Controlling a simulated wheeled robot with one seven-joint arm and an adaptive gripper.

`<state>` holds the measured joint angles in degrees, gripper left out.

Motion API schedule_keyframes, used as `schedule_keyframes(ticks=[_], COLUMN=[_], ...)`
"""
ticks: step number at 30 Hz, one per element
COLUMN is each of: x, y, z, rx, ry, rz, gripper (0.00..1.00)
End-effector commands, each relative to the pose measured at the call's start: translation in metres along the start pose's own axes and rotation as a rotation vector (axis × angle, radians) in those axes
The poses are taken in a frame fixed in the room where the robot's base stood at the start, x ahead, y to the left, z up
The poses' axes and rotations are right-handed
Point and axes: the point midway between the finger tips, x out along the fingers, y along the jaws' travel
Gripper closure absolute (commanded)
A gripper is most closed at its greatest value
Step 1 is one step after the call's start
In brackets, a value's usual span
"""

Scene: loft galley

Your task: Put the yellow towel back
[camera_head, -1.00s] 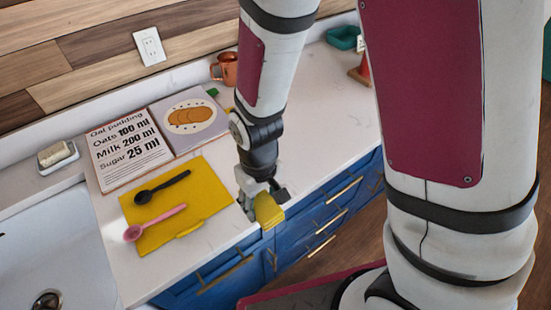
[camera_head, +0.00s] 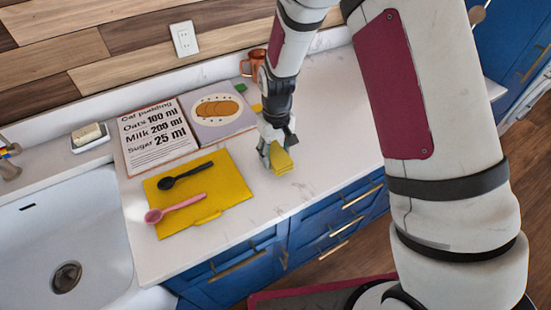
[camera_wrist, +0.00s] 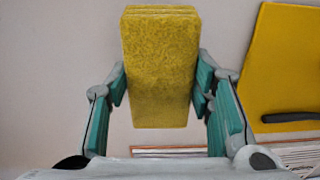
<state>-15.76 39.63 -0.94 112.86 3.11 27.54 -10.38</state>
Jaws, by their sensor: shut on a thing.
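The yellow towel (camera_head: 281,163) is a small folded block. My gripper (camera_head: 270,153) is shut on it, near the front edge of the white counter, right of the yellow board. In the wrist view the towel (camera_wrist: 160,75) sits between the two fingers of my gripper (camera_wrist: 160,85), with its far end sticking out past them. I cannot tell whether the towel touches the counter.
A yellow board (camera_head: 228,182) bears a black spoon (camera_head: 187,175) and a pink spoon (camera_head: 176,207). An open recipe book (camera_head: 157,138), a copper mug (camera_head: 254,62) and a soap dish (camera_head: 91,141) stand behind. The sink (camera_head: 70,240) is left. Counter right of my gripper is clear.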

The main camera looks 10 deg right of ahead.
Motion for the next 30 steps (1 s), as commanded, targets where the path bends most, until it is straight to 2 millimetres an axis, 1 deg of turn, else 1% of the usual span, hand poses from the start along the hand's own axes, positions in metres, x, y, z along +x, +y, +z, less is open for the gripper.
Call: schedule_keyframes(ticks=[1, 3, 6, 19, 20, 21, 22, 30], x=[0.007, 0.015, 0.023, 0.029, 0.028, 0.028, 0.028, 0.028], y=[-0.001, -0.001, -0.001, -0.001, -0.001, -0.001, -0.001, -0.001], z=[0.004, 0.003, 0.002, 0.001, 0.002, 0.002, 0.002, 0.002], rx=[0.0, -0.001, -0.001, -0.001, -0.001, -0.001, -0.001, -0.001], ry=[-0.006, -0.004, -0.002, -0.002, -0.001, -0.001, -0.001, -0.001], rz=[-0.001, -0.001, 0.0, -0.001, -0.001, -0.001, -0.001, -0.001], gripper=[0.78, 0.78, 0.78, 0.78, 0.46, 0.36, 0.32, 0.32])
